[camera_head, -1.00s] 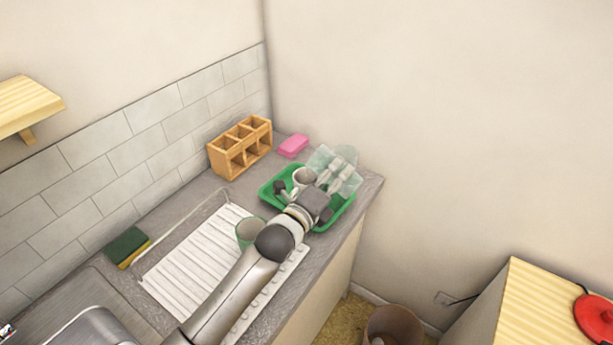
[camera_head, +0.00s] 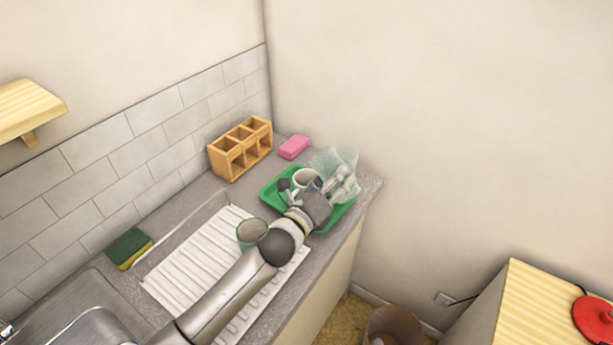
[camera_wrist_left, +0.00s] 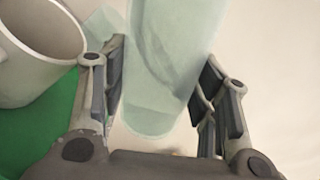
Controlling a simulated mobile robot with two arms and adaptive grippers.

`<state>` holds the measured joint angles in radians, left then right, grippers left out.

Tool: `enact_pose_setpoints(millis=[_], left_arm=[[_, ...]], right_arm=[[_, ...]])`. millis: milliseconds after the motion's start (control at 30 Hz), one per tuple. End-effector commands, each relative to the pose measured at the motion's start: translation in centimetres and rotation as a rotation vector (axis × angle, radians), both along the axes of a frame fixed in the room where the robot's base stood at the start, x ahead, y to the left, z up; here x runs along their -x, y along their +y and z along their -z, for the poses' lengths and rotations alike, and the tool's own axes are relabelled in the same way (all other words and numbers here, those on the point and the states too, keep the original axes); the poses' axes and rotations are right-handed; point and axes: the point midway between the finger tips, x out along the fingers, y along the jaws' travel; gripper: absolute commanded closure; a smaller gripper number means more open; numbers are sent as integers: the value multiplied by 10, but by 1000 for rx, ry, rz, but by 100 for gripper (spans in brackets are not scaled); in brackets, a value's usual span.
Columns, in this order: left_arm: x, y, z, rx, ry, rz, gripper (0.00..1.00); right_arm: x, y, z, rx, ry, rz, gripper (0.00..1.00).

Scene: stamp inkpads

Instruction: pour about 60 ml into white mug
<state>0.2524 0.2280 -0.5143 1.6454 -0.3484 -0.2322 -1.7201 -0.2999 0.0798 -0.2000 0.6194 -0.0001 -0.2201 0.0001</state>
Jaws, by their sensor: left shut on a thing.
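The white mug (camera_head: 306,178) stands upright on a green tray (camera_head: 268,196) at the far end of the counter. Its open rim also shows at the left of the left wrist view (camera_wrist_left: 40,45). My left gripper (camera_head: 345,183) is shut on a clear, pale green glass vessel (camera_head: 333,160), just right of the mug. The vessel also shows between the fingers in the wrist view (camera_wrist_left: 160,80). It looks tilted in the head view. I cannot tell how much liquid it holds, and no stream shows. My right gripper is not in view.
A dark object (camera_head: 284,186) sits beside the mug. A green-rimmed glass (camera_head: 250,232) stands on the white drainboard (camera_head: 190,265), partly behind my arm. A wooden divided box (camera_head: 240,150) and pink sponge (camera_head: 293,147) lie behind the tray. The wall is close on the right.

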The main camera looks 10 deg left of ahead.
Motion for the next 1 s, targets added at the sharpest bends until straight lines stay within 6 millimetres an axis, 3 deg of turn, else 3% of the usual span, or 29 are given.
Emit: enact_pose_setpoints(millis=[133,400,1000], left_arm=[[0,-1,-8,-97,-45,1,84],[3,-10,-6,-231,-97,1,84],[3,-10,-6,-242,-102,1,84]], right_arm=[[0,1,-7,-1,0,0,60],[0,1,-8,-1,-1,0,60],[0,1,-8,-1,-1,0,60]])
